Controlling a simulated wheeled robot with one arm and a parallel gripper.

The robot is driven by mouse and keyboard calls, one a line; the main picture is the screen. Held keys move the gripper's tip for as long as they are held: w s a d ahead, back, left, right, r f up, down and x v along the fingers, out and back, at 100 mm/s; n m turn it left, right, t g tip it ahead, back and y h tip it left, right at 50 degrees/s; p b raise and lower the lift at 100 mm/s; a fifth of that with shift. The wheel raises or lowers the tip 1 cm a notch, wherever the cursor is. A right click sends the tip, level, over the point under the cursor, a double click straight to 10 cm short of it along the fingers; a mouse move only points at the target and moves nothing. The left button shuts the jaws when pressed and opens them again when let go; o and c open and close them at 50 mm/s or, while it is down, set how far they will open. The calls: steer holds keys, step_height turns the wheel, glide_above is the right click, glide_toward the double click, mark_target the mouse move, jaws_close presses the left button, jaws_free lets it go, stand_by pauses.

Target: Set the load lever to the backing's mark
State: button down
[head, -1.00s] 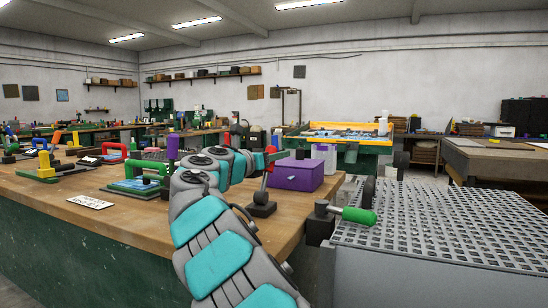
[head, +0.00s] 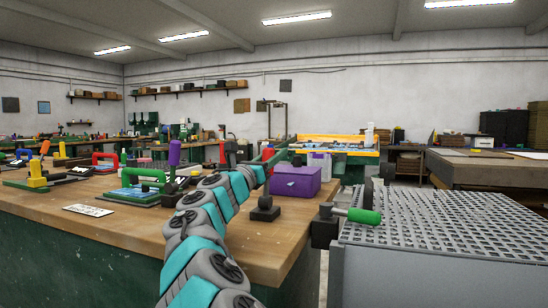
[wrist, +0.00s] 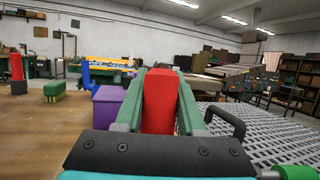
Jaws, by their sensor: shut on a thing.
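A lever with a red handle (head: 268,153) stands on a small black base (head: 265,211) near the right end of the wooden bench. My gripper (head: 272,158) is at the top of this lever. In the wrist view the red handle (wrist: 159,103) stands between the two green fingers of my gripper (wrist: 163,85), which is shut on it. The lever's lower part is hidden in the wrist view. I cannot make out a mark beside the lever, and no label on it is readable.
A purple box (head: 296,182) stands just behind the lever. A green-handled lever (head: 362,215) sticks out at the grey perforated-top unit (head: 440,225) on the right. A white card (head: 88,210) lies on the bench (head: 130,232). Several colourful tools stand at left.

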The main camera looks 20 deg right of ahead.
steer(key=c, duration=0.5)
jaws_free()
steer(key=shift+a, duration=0.1)
steer(key=v, duration=0.7)
steer(key=shift+s+a+b, duration=0.25)
steer(key=shift+s+b, duration=0.05)
steer(key=shift+f, duration=0.1)
